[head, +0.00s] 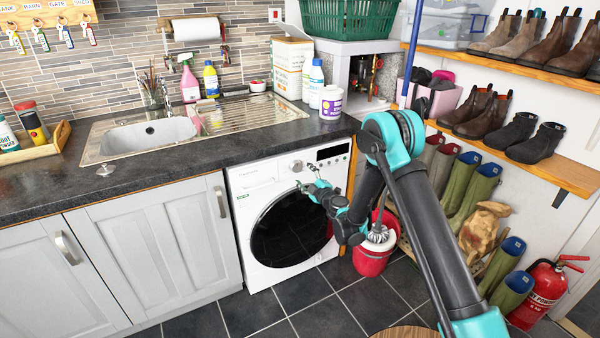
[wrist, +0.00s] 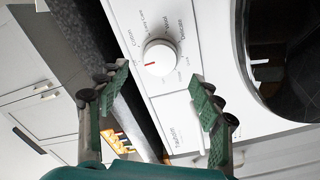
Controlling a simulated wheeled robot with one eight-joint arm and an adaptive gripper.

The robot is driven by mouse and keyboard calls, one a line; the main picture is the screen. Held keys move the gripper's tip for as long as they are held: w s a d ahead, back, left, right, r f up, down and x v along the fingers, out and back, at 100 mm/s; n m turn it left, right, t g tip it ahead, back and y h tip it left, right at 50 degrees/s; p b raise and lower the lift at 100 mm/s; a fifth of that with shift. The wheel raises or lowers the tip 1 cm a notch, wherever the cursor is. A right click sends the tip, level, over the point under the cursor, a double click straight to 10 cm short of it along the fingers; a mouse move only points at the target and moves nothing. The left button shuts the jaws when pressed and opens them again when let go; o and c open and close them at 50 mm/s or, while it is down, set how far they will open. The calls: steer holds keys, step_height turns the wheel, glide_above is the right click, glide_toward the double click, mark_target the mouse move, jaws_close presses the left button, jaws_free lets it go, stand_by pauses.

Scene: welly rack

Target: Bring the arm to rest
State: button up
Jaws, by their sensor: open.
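My gripper (head: 307,178) is in front of the white washing machine (head: 258,186), near the upper part of its front, close to the round dial (head: 297,166). In the wrist view my gripper (wrist: 160,92) has its two green-padded fingers spread apart with nothing between them. The dial (wrist: 160,57), with a red mark, shows just beyond the fingertips. The fingers look clear of it, though the exact gap is hard to tell. The machine's dark round door (head: 290,228) looks shut and is partly hidden by my arm.
A dark worktop (head: 190,160) with a sink (head: 150,135) runs above the machine. A red bucket (head: 368,262) stands on the floor behind my arm. Boot shelves (head: 560,172) and a red fire extinguisher (head: 545,290) are at the right. Dark floor tiles (head: 300,320) in front look clear.

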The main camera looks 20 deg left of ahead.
steer(key=shift+v, duration=1.15)
steer(key=s+d+r+m+g, duration=0.1)
steer(key=d+r+m+g, duration=0.1)
steer(key=d+r, duration=0.7)
steer(key=s+d+r+m+g+h, duration=0.1)
steer(key=s+d+m+h, duration=0.15)
steer(key=d, duration=0.45)
steer(key=s+d+r+m+h, duration=0.2)
steer(key=s+d+m, duration=0.15)
steer(key=d, duration=0.25)
steer(key=s+d+f+m+g+h, duration=0.1)
steer(key=s+d+f+m+h, duration=0.1)
steer(key=s+d, duration=0.7)
steer(key=s+d+f+m+g+h, duration=0.2)
steer(key=s+d+f+m+h, duration=0.1)
steer(key=s+d+m, duration=0.4)
steer(key=s+d+f+m+g+h, duration=0.1)
steer(key=s+d+m+h, duration=0.3)
steer(key=s+d, duration=0.8)
steer(key=d+f+m, duration=0.1)
steer(key=d, duration=0.1)
steer(key=shift+d+f, duration=0.35)
steer(key=shift+w, duration=0.1)
steer(key=shift+c, duration=0.3)
